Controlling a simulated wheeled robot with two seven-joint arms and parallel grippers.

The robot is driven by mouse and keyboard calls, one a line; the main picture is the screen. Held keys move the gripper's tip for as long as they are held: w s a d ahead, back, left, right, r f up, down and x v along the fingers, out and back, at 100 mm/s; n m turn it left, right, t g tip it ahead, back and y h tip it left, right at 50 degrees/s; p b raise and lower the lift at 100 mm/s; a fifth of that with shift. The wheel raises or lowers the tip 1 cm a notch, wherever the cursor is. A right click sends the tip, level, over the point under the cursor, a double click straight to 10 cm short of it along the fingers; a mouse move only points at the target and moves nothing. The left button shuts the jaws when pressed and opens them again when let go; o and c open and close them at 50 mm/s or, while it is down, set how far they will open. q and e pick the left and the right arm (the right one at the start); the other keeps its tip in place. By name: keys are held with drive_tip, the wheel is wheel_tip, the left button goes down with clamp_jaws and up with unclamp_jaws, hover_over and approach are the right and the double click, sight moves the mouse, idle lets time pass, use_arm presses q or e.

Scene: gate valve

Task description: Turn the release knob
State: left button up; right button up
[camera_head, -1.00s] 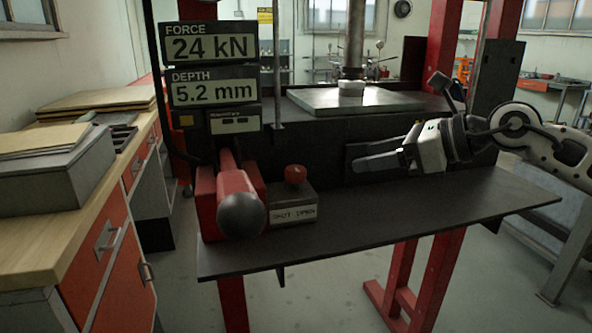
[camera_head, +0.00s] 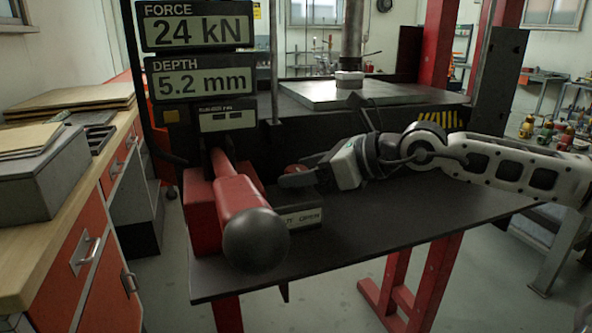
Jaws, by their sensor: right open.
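The release knob (camera_head: 296,168) is a small red knob on a grey box (camera_head: 302,217) with a white label, standing on the dark press table. The knob is mostly hidden behind my right gripper. My right gripper (camera_head: 290,178) comes in from the right, its dark fingers open and pointing left at the knob's height. I cannot tell whether the fingers touch the knob or are around it. My left gripper is not in view.
A red lever (camera_head: 238,192) with a large black ball end (camera_head: 255,240) sticks out just left of the knob box. Displays reading 24 kN (camera_head: 197,26) and 5.2 mm (camera_head: 203,83) hang above. The dark table (camera_head: 400,215) is bare to the right.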

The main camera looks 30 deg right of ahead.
drive_tip(key=c, duration=1)
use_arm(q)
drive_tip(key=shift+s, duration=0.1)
